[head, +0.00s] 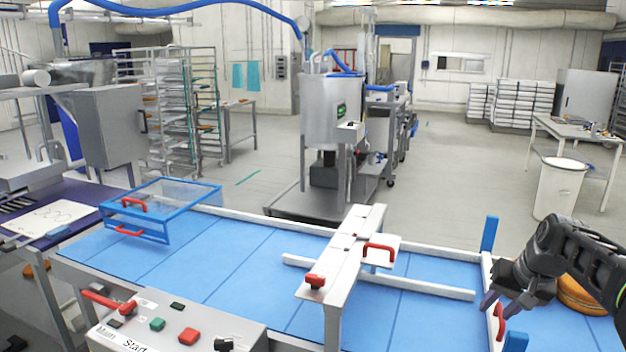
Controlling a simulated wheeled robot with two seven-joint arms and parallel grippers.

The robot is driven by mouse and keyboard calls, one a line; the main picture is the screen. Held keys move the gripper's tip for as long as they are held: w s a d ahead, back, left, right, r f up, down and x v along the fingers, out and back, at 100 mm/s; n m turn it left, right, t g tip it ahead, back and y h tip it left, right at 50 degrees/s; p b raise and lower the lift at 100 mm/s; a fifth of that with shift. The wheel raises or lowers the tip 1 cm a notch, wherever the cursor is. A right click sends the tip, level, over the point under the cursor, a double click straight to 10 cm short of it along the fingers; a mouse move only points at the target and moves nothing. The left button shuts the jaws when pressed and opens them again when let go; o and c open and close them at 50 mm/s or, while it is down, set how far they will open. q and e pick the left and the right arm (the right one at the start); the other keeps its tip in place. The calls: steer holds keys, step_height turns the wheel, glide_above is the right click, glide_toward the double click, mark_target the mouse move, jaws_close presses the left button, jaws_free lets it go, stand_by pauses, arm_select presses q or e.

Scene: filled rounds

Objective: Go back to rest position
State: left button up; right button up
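My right gripper (502,304) is at the right end of the blue conveyor, its arm coming in from the right edge. Its dark fingers point down and left and look spread apart, with nothing seen between them. They are close to a red handle (500,322) on the white end rail; I cannot tell whether they touch it. My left gripper and arm are not in view.
The blue conveyor (215,262) has a white crossbar (340,262) with red handles. A blue-framed clear guard (165,200) is at its left. A control box (170,325) stands in front. Orange-brown rounds (580,296) lie beside my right arm.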

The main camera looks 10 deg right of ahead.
steer(key=w+a+f+n+b, duration=0.1)
steer(key=a+f, duration=0.3)
steer(key=f, duration=0.3)
steer(key=w+a+f+y+b, duration=0.1)
steer(key=a+f, duration=0.3)
steer(key=f, duration=0.3)
steer(key=a+f+n+b, duration=0.1)
steer(key=a+f, duration=0.2)
steer(key=f, duration=0.3)
steer(key=s+a+f+g+y+b, duration=0.1)
steer(key=s+a+f, duration=0.2)
steer(key=a+f, duration=0.4)
steer(key=s+a+f+g+y+b, duration=0.1)
steer(key=s+a+f, duration=0.1)
steer(key=a+f, duration=0.5)
steer(key=s+a+f+b, duration=0.1)
steer(key=s+a+f, duration=0.4)
steer(key=s, duration=0.3)
steer(key=s+a+f+n+g+b, duration=0.1)
steer(key=s+a+f+b, duration=0.1)
steer(key=s+a+f, duration=0.3)
steer(key=s+a+f+n+g+y+b, duration=0.1)
steer(key=s+a+f, duration=0.4)
steer(key=s, duration=0.5)
step_height(320, 180, down, 3)
steer(key=shift+s+r, duration=0.2)
steer(key=shift+s, duration=0.2)
steer(key=shift+d, duration=0.1)
